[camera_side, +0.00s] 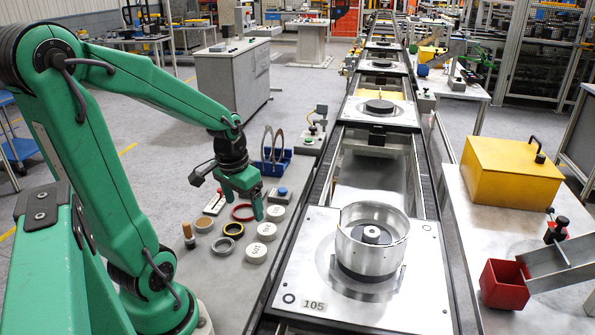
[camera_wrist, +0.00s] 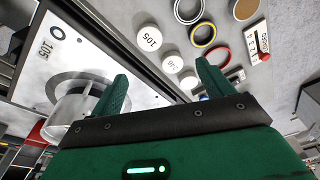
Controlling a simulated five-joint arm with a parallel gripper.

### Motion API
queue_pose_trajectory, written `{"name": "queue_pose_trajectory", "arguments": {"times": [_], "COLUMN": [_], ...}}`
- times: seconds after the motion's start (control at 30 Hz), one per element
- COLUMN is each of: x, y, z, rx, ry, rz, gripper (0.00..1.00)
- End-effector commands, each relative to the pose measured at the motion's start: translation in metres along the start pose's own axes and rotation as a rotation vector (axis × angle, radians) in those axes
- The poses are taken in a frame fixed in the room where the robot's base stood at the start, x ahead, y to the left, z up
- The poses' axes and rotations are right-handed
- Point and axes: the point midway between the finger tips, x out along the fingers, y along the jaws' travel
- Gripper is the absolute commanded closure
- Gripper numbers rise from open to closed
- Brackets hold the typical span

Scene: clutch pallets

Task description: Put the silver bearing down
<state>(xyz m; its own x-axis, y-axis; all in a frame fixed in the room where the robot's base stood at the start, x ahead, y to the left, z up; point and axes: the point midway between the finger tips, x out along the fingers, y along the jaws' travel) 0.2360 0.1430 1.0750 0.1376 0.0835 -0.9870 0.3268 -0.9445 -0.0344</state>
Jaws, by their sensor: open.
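A small silver ring (camera_side: 233,235), which I take for the silver bearing, lies flat on the grey surface left of the conveyor. My gripper (camera_side: 242,204) is open and points down above the far end of this group, near the red ring. Nothing shows between its fingers, which also show in the wrist view (camera_wrist: 161,70). The silver ring appears apart from the fingers.
Several pale discs (camera_side: 256,252) lie beside the rings. A blue rack (camera_side: 272,167) stands behind them. On the conveyor, a pallet (camera_side: 310,305) marked 105 carries a metal housing (camera_side: 372,260). A yellow box (camera_side: 510,175) and red bin (camera_side: 503,285) are at the right.

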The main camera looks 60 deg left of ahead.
Motion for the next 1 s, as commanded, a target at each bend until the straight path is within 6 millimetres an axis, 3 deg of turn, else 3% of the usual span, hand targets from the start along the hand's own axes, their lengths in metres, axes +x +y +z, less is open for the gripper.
{"name": "queue_pose_trajectory", "arguments": {"times": [0.2, 0.4, 0.77, 1.0], "x": [0.039, 0.059, 0.066, 0.082], "y": [-0.045, -0.066, -0.071, -0.07], "z": [0.014, 0.026, 0.03, 0.033], "rx": [-0.102, -0.152, -0.162, -0.162], "ry": [-0.102, -0.151, -0.162, -0.163], "rz": [0.007, 0.019, 0.023, 0.023], "gripper": [0.2, 0.2, 0.2, 0.2]}}
